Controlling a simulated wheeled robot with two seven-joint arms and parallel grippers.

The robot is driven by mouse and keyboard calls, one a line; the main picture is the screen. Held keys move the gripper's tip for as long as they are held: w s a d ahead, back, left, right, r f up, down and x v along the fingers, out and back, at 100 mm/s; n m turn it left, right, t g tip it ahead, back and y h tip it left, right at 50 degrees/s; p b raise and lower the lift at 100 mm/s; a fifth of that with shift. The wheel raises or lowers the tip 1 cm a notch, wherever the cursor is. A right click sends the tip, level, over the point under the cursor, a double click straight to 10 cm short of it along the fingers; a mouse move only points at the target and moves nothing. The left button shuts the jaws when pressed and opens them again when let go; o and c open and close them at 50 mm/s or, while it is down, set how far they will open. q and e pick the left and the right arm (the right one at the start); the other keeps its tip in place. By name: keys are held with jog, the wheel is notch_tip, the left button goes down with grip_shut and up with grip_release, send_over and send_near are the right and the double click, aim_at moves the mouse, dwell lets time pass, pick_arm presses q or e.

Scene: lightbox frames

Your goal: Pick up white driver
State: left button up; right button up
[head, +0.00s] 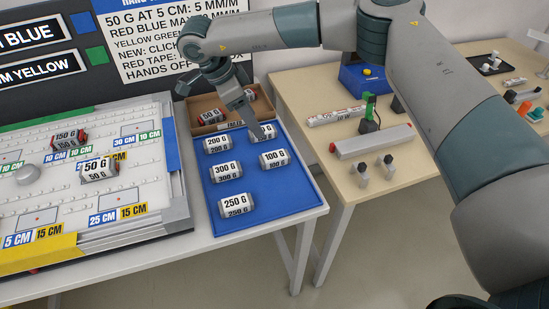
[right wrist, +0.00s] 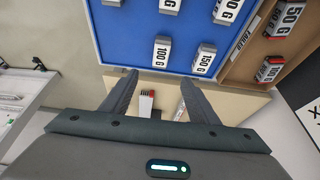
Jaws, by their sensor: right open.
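A long white-grey box (head: 372,142) with a red end lies on the wooden table at right. It is probably the white driver; I can read no label on it. A short white piece with red (right wrist: 147,102) shows between the fingers in the right wrist view, probably that box's end, partly hidden by my gripper. My right gripper (head: 250,112) is open and empty above the back of the blue tray, left of the box. Its spread fingers show in the right wrist view (right wrist: 157,82). My left gripper is not in view.
The blue tray (head: 275,207) holds several gram-marked cylinders. A cardboard box (head: 205,103) with more stands behind it. On the wooden table (head: 300,90), a printed white tube (head: 335,116), a green-topped device (head: 370,112) and small metal clips (head: 363,175) lie near the box. A gap separates the tables.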

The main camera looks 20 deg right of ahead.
jog(key=p, duration=0.5)
send_over(274, 155)
jog(key=a, duration=0.2)
jog(key=f, duration=1)
jog(key=shift+s+f, duration=0.15)
jog(key=shift+s, duration=0.1)
jog(key=shift+d+f, duration=0.15)
jog(key=shift+f, duration=0.15)
jog(key=shift+d+f+p, duration=0.1)
jog(key=shift+f+p, duration=0.3)
jog(key=shift+p, duration=0.2)
jog(key=p+x, duration=0.2)
jog(key=x, duration=0.2)
jog(key=shift+w+f, duration=0.1)
jog(key=shift+f, duration=0.15)
jog(key=shift+f, duration=0.1)
jog(key=c, duration=1.2)
